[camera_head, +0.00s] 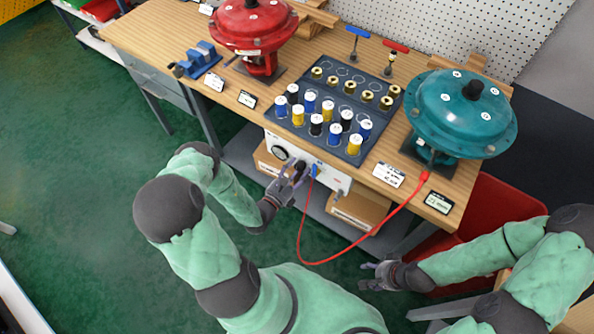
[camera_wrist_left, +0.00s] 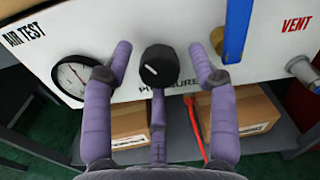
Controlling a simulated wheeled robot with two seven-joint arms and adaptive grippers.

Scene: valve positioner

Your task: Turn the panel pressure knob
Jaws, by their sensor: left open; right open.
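The black pressure knob (camera_wrist_left: 159,66) sits on the white front panel (camera_wrist_left: 115,22) in the left wrist view, with its white pointer mark toward the left. My left gripper (camera_wrist_left: 165,63) is open, with purple fingers on the left and right of the knob and a third below it. A gap shows between the side fingers and the knob, though depth is hard to judge. In the head view my left gripper (camera_head: 287,180) is at the panel (camera_head: 331,180) under the bench edge and partly covers the knob. My right gripper (camera_head: 378,275) is open and empty, low and away from the bench.
A gauge (camera_wrist_left: 72,78) is left of the knob and a blue lever (camera_wrist_left: 236,30) is right of it. A red hose (camera_head: 301,232) hangs from the panel and rises to the teal actuator (camera_head: 461,112). Cardboard boxes (camera_wrist_left: 240,108) stand below the panel.

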